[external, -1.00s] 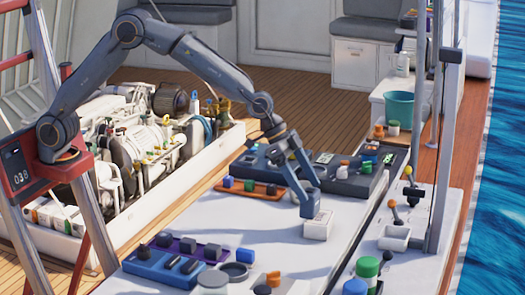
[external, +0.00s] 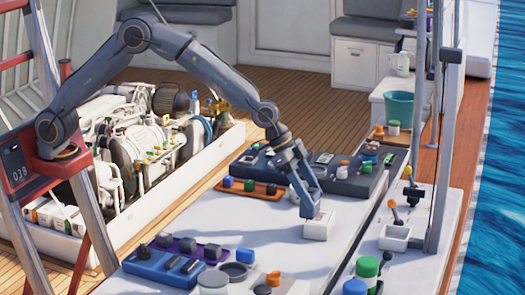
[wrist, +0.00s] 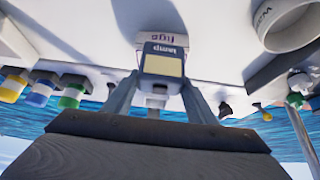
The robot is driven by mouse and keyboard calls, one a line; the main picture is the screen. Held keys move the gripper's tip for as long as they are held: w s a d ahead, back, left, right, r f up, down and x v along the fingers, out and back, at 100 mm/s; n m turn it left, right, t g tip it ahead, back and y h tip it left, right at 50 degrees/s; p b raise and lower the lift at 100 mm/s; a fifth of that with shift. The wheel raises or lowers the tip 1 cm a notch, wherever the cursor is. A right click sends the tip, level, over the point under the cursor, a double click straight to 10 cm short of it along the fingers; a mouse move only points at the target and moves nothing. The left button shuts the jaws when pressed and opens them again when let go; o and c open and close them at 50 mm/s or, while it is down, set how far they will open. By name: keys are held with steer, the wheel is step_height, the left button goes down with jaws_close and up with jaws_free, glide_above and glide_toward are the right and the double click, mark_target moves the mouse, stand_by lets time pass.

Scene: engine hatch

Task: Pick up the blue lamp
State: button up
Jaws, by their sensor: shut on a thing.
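The lamp (wrist: 162,65) shows in the wrist view as a small dark blue-grey block with a cream panel and the word "lamp" upside down. It sits between the two fingers of my gripper (wrist: 160,92), which is shut on it.
In the wrist view a purple-labelled white box (wrist: 163,22) is right behind the lamp, and a white cup (wrist: 288,22) is at upper right. In the external view a dark tray (external: 357,178) is behind my gripper and a blue tray (external: 165,268) is at front left. The table between is clear.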

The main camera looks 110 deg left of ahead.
steer(key=shift+r, duration=0.1)
step_height(320, 180, up, 9)
steer(key=b, duration=0.2)
steer(key=shift+w+b, duration=0.1)
steer(key=shift+b, duration=0.2)
steer(key=w+r+p, duration=0.1)
steer(key=p, duration=0.5)
glide_above(320, 217)
step_height(320, 217, down, 10)
steer(key=shift+r, duration=0.1)
steer(key=shift+b, duration=0.3)
steer(key=shift+f, duration=0.25)
steer(key=o, duration=1.3)
